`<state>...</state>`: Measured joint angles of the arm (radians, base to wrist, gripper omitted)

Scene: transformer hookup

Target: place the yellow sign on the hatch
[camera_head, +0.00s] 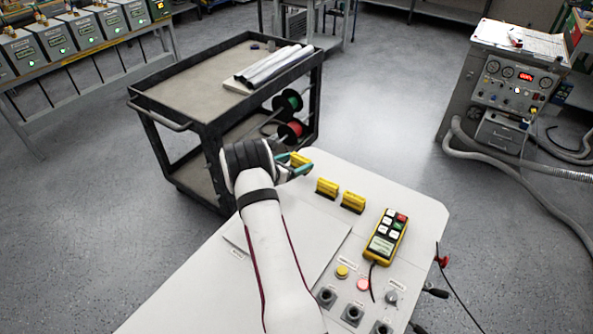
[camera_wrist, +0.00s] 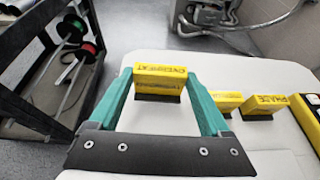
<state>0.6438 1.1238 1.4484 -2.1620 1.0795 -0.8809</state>
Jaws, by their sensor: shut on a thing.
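My gripper (camera_head: 298,168) is shut on a yellow sign (camera_wrist: 160,76) with dark lettering and a dark base. The sign is upright between the teal fingers, at the far left end of the white console top. In the head view the fingers partly cover this sign (camera_head: 299,158). I cannot tell whether its base touches the surface. Two similar yellow signs, one nearer (camera_head: 327,188) and one further right (camera_head: 353,202), stand in a row to the right of my gripper. A flat rectangular panel, apparently the hatch (camera_head: 312,240), lies on the console top, partly hidden by my arm.
The console top (camera_head: 405,198) also carries a yellow handheld controller (camera_head: 387,236) with a cable, and several buttons and knobs (camera_head: 352,313). A dark cart (camera_head: 190,98) with rolls and cable reels stands beyond the console's left edge. The panel's visible surface is clear.

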